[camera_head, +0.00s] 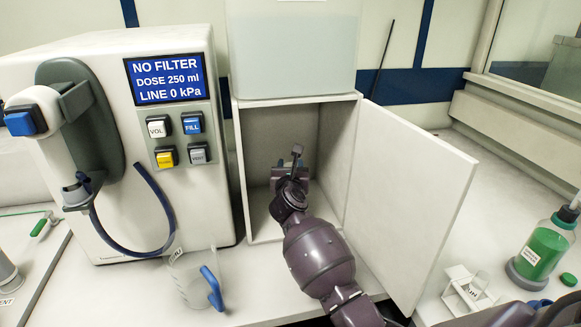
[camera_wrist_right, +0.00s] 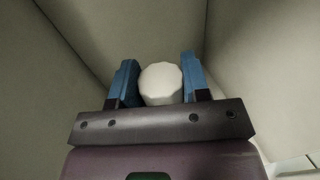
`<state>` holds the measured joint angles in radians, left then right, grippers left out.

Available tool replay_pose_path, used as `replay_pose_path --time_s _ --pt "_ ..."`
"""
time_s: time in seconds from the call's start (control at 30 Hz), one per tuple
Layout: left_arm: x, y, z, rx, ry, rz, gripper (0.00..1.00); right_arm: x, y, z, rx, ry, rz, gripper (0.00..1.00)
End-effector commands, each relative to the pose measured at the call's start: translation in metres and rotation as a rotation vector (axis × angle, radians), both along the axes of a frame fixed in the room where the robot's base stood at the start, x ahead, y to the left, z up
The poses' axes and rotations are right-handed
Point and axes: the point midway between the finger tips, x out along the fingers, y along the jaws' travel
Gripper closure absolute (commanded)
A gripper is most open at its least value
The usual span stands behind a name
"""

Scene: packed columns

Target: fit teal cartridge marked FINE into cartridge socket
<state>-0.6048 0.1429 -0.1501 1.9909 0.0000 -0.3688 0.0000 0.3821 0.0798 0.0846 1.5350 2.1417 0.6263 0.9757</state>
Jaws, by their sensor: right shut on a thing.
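My right gripper (camera_head: 290,170) reaches deep inside an open white cabinet (camera_head: 238,175). In the right wrist view its two blue fingers (camera_wrist_right: 158,72) are closed on the sides of a thing with a pale, round end (camera_wrist_right: 161,84). No teal and no FINE mark show on this held thing, so I cannot tell from the pictures whether it is the cartridge. I cannot make out the cartridge socket; my gripper and arm cover part of the cabinet's inside. My left gripper is not in view.
The cabinet door (camera_head: 415,190) stands open to the right of my arm. A dispenser (camera_head: 120,205) at the left has a screen (camera_head: 165,80) reading NO FILTER. A clear jug (camera_head: 192,285) stands in front. A green bottle (camera_head: 543,250) and small white rack (camera_head: 465,290) are at right.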

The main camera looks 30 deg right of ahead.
Motion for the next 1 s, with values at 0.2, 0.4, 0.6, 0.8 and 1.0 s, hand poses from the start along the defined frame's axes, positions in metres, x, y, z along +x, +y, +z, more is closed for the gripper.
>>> replay_pose_path --time_s 0.2,0.4,0.6,0.8,1.0 --pt "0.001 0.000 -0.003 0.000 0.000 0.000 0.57 0.000 0.000 -0.005 0.000 0.000 0.000 1.00" --pt "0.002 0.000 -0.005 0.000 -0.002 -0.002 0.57 0.000 0.000 -0.009 0.000 0.000 0.000 1.00" --pt "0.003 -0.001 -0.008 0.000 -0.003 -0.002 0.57 0.000 0.000 -0.013 0.000 0.000 0.000 1.00" --pt "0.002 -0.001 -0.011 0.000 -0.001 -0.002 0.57 0.000 0.000 -0.017 0.000 0.000 0.000 1.00" --pt "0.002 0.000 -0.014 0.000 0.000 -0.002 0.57 0.000 0.000 -0.021 0.000 0.000 0.000 1.00"
